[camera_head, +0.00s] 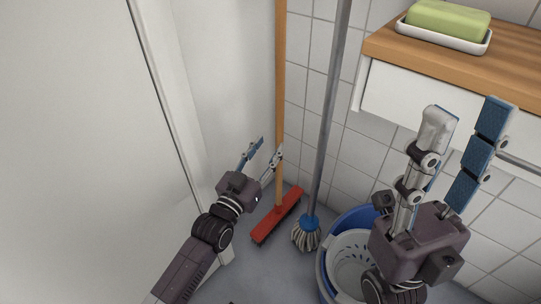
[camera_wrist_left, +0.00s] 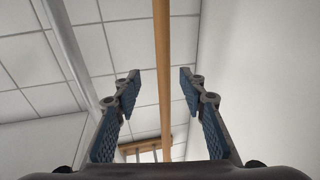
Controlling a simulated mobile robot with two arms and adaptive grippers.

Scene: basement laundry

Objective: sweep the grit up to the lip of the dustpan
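A broom with a red head (camera_head: 277,215) stands upright in the corner, bristles on the floor. Its wooden handle (camera_head: 280,90) rises along the wall. My left gripper (camera_head: 268,150) is open close to the left of the handle, with one finger overlapping it in the head view. In the left wrist view the handle (camera_wrist_left: 162,60) runs between the open fingers (camera_wrist_left: 160,80), with a gap on both sides. My right gripper (camera_head: 468,110) is open and empty, in front of the wooden shelf, fingers pointing up. I see no grit or dustpan in either view.
A mop (camera_head: 306,234) with a grey handle stands just right of the broom. A blue bucket (camera_head: 323,262) holding a pale basket (camera_head: 350,255) is beside it. A wooden shelf (camera_head: 385,42) carries green soap (camera_head: 448,20) on a white dish. A white panel fills the left.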

